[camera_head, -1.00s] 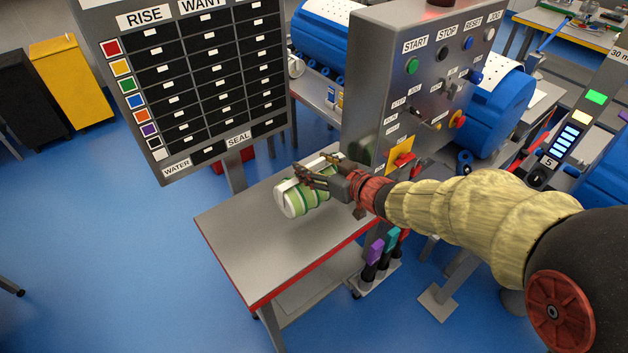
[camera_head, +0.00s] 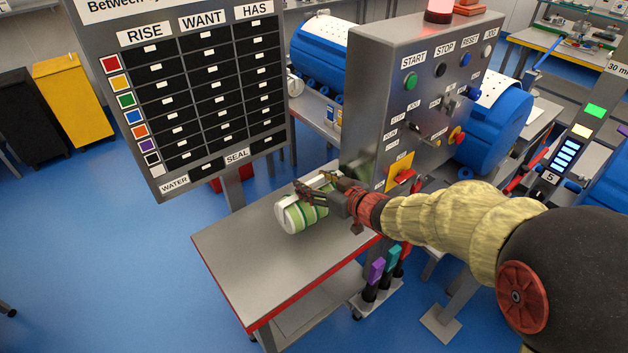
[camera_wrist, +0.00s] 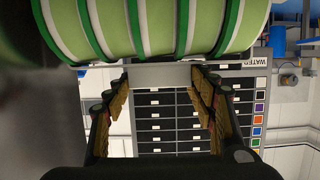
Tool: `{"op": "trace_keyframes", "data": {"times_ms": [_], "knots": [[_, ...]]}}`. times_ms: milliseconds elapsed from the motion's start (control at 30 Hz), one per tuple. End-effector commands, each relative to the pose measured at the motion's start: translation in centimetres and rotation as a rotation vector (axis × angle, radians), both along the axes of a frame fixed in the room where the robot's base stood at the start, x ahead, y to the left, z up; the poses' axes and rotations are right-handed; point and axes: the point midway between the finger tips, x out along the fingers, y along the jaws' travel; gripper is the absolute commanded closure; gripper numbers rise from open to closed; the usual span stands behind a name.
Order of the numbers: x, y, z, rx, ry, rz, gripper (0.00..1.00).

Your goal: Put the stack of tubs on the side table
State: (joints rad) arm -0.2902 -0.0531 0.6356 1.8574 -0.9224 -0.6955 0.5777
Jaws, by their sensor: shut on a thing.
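The stack of tubs (camera_head: 294,218) is green-striped with white bands and a white end, and lies on its side over the far part of the steel side table (camera_head: 262,275). I cannot tell whether it touches the top. My gripper (camera_head: 312,189) is shut on the pale bar along the stack's upper side. In the wrist view the stack (camera_wrist: 150,28) fills the top, and my gripper's fingers (camera_wrist: 160,95) reach to the bar (camera_wrist: 166,75) at its edge. The stack's far end is partly hidden by my fingers.
A grey control cabinet (camera_head: 390,75) stands close behind the table, with a red-handled switch on a yellow plate (camera_head: 399,172). A black label board (camera_head: 212,90) rises behind left. Purple and teal handled tools (camera_head: 376,270) stand beside the table. The table's front is clear.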

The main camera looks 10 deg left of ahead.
Motion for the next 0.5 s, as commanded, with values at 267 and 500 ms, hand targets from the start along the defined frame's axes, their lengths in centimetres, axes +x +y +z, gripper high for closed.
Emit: {"op": "trace_keyframes", "data": {"times_ms": [267, 500], "knots": [[0.4, 0.1, -3.2, 0.005, -0.007, 0.0, 1.0], [0.6, 0.1, -3.1, 0.005, -0.008, 0.0, 1.0]]}}
